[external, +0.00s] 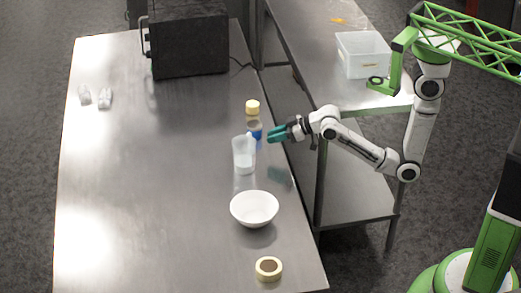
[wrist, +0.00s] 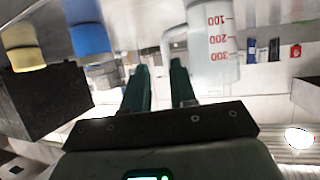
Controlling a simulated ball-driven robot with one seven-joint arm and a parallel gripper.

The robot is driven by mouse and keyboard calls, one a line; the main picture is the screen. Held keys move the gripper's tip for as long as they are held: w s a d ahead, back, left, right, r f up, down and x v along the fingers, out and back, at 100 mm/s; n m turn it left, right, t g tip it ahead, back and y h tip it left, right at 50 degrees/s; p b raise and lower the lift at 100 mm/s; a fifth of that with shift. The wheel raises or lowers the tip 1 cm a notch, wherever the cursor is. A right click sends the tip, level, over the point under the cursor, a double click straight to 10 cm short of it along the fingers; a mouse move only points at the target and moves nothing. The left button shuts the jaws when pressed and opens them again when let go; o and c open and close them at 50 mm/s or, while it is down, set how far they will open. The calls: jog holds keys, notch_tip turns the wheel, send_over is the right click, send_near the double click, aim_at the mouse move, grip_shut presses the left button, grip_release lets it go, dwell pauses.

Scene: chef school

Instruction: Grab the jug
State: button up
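The jug (external: 243,158) is a clear, translucent measuring jug standing upright on the steel table near its right edge. In the wrist view, which looks upside down, the jug (wrist: 213,45) shows red marks 100, 200 and 300, with its pale handle (wrist: 170,50) on the left side. My gripper (external: 276,134) has teal fingers and is to the right of the jug, a little higher in the picture, apart from it. In the wrist view my gripper (wrist: 160,75) is open and empty, with a gap between the fingers, which point toward the handle side.
A blue-labelled bottle (external: 254,132) and a yellow-topped container (external: 252,107) stand close behind the jug. A black oven (external: 188,42) stands at the back. The table's left middle is clear.

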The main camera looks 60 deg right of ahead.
aim_at(245, 142)
jog(key=w+a, duration=0.3)
jog(key=shift+w+f, duration=0.3)
jog(key=shift+f, duration=0.1)
jog(key=shift+p+x, duration=0.45)
jog(key=shift+x, duration=2.8)
jog(key=shift+r, duration=0.15)
grip_shut()
